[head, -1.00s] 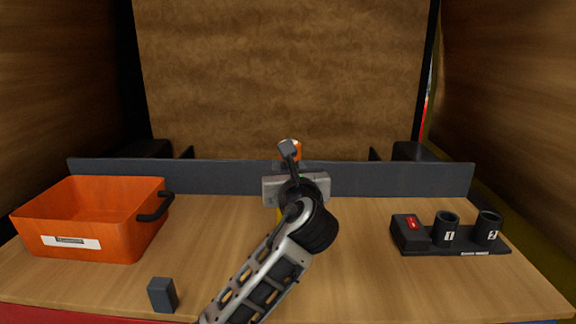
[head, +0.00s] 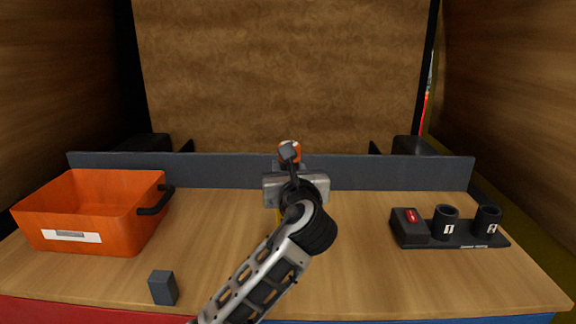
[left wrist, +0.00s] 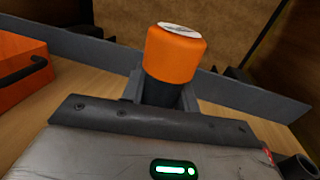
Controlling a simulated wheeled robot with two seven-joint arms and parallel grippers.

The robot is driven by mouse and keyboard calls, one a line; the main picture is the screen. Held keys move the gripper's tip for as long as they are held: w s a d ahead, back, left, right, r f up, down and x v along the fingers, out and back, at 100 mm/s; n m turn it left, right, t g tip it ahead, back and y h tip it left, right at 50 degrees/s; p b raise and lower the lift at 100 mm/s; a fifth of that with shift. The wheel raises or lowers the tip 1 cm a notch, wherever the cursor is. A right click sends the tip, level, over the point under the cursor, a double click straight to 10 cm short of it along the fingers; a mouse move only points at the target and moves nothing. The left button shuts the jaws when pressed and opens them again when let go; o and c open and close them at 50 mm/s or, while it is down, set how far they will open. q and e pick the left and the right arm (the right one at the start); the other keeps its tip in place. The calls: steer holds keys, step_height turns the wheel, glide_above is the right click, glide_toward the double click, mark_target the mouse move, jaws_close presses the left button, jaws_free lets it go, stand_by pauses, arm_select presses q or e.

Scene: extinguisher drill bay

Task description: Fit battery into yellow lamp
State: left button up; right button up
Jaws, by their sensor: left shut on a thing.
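My left gripper (head: 290,158) is over the middle of the bench, shut on an orange-capped cylinder with a black lower part, which looks like the battery (head: 291,148). In the left wrist view the battery (left wrist: 174,58) stands about upright between the fingers (left wrist: 165,92), with a pale disc on its top; its lower end is hidden behind the gripper body. A thin strip of yellow, likely the yellow lamp (head: 278,215), shows beneath the gripper. My arm hides most of it, so I cannot tell whether the battery touches it. My right gripper is not in view.
An orange bin (head: 90,215) with a black handle stands at left. A small dark grey block (head: 163,288) is near the front edge. A black stand (head: 458,240) with a red switch and two cups numbered 1 and 2 is at right. A low grey rail (head: 220,172) runs behind.

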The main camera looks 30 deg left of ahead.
arm_select(q)
steer(key=shift+f, duration=1.3)
stand_by(0.4)
steer(key=shift+r, duration=0.35)
stand_by(1.4)
steer(key=o, duration=1.1)
steer(key=b+v, duration=0.1)
steer(key=v, duration=1.5)
steer(key=shift+r+b, duration=0.1)
steer(key=shift+b, duration=0.2)
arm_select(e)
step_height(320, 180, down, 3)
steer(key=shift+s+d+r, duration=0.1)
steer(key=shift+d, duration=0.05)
